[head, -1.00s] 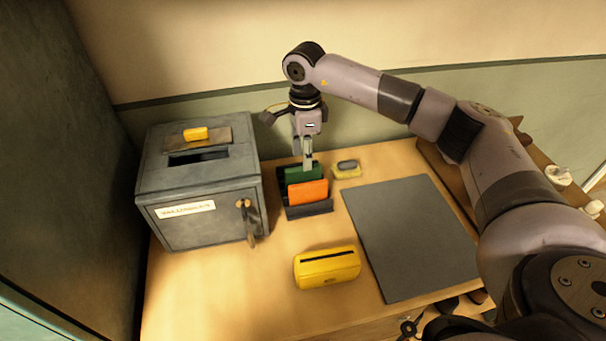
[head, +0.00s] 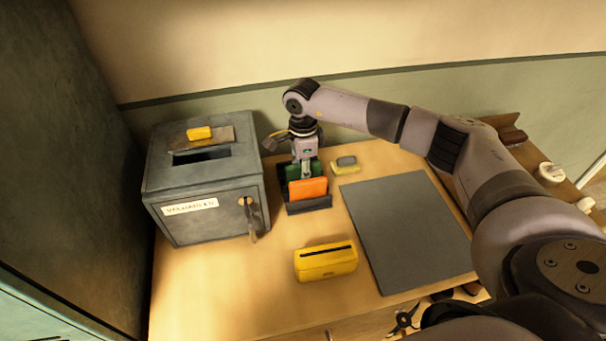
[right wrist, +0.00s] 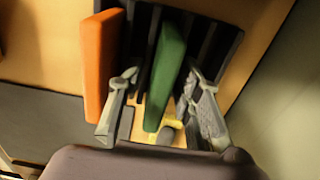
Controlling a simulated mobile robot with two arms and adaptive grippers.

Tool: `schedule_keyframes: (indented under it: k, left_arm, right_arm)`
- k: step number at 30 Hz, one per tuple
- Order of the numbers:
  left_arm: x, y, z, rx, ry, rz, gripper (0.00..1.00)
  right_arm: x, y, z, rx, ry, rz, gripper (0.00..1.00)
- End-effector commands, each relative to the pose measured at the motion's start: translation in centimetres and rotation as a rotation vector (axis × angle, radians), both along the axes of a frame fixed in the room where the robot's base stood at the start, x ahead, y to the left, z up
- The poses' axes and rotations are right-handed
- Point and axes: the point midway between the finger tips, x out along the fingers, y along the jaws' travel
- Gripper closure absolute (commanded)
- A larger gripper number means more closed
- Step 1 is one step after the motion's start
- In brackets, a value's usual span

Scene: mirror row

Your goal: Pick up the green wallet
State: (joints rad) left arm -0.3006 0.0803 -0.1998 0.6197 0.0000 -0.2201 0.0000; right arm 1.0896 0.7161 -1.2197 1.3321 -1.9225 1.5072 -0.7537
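The green wallet (head: 291,171) stands upright in a dark slotted rack (head: 308,207), behind an orange wallet (head: 308,188). In the right wrist view the green wallet (right wrist: 166,75) lies between the two open fingers of my right gripper (right wrist: 160,102), with a gap visible on each side. The orange wallet (right wrist: 101,60) is outside the left finger. In the head view my right gripper (head: 308,172) points down at the rack, and its fingertips are partly hidden by the wallets. My left gripper is not in view.
A grey metal box (head: 205,180) with a top slot stands left of the rack. A yellow slotted case (head: 326,262) and a dark mat (head: 405,225) lie in front and to the right. A small yellow block with a grey top (head: 345,166) sits just right of the rack.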

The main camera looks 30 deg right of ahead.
Motion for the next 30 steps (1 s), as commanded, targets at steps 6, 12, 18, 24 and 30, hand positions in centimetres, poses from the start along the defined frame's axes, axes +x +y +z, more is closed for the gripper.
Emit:
schedule_keyframes:
  k: [6,12,18,24,30]
  left_arm:
    - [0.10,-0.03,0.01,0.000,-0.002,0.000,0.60]
    - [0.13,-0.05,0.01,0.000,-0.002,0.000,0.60]
    - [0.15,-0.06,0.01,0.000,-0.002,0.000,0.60]
    - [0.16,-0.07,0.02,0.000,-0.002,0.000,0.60]
    - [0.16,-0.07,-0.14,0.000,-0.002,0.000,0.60]
  right_arm:
    - [0.01,0.00,0.05,0.000,0.000,0.000,0.84]
    - [0.01,-0.01,0.06,0.000,0.000,0.000,0.98]
    - [0.02,-0.01,0.07,0.000,0.000,0.000,1.00]
    - [0.03,-0.01,0.09,0.000,-0.001,0.000,1.00]
    - [0.07,-0.02,0.47,0.000,-0.002,0.000,1.00]
